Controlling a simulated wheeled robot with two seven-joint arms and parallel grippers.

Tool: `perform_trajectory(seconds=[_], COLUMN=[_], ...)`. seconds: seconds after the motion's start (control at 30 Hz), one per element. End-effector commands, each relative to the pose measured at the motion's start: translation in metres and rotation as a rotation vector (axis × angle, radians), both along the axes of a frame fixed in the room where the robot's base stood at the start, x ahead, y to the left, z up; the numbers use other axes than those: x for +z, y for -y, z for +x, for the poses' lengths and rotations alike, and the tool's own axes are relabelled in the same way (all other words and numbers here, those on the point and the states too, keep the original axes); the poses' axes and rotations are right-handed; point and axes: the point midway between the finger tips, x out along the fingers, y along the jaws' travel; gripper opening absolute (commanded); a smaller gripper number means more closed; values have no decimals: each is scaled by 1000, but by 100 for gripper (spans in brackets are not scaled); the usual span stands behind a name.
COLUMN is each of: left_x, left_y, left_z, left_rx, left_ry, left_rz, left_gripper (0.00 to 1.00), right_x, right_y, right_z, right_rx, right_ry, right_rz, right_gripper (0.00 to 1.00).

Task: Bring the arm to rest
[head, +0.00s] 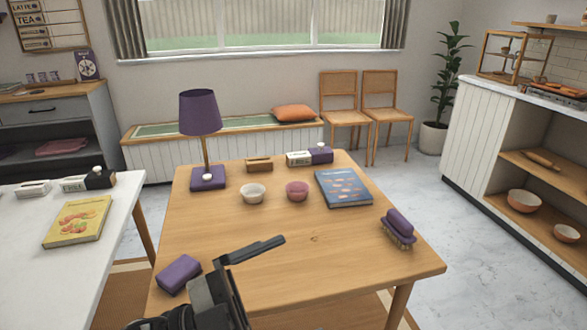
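My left gripper (245,270) is at the bottom of the head view, over the near edge of the wooden table (330,255). One dark finger reaches out to the right from the far end of the palm. The other finger is not visible, cut off by the lower picture edge. The jaw looks open, and I see nothing held in it. A purple block (178,274) lies on the table just left of the gripper, apart from it. My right gripper is not in view.
A white table (110,235) stands left. The table's middle front is clear.

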Motion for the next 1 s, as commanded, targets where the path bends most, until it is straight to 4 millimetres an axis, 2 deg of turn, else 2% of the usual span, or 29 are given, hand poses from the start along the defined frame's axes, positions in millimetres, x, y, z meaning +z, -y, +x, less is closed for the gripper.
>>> perform_trajectory(seconds=[0.03,0.07,0.1,0.17,0.2,0.3,0.4,0.5,0.67,1.0], left_x=[-5,-14,-32,-70,-97,-157,-201,-227,-242,-243], left_y=[-15,-27,-45,-72,-86,-109,-119,-123,-124,-123], left_z=[14,24,33,39,36,14,-17,-42,-59,-59], left_rx=[175,285,428,622,719,878,951,975,980,979], left_ry=[-117,-189,-299,-477,-589,-839,-1032,-1157,-1235,-1236], left_rz=[-118,-163,-201,-211,-195,-118,-32,32,75,78], left_gripper=[100,100,100,100,100,100,100,100,100,100], right_x=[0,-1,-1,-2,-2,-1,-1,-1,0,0], right_y=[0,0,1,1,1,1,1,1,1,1], right_z=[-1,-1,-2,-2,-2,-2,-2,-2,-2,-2], right_rx=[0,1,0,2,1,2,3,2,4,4], right_ry=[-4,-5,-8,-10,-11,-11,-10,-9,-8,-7], right_rz=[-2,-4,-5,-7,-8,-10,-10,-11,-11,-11], right_gripper=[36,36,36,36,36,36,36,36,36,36])
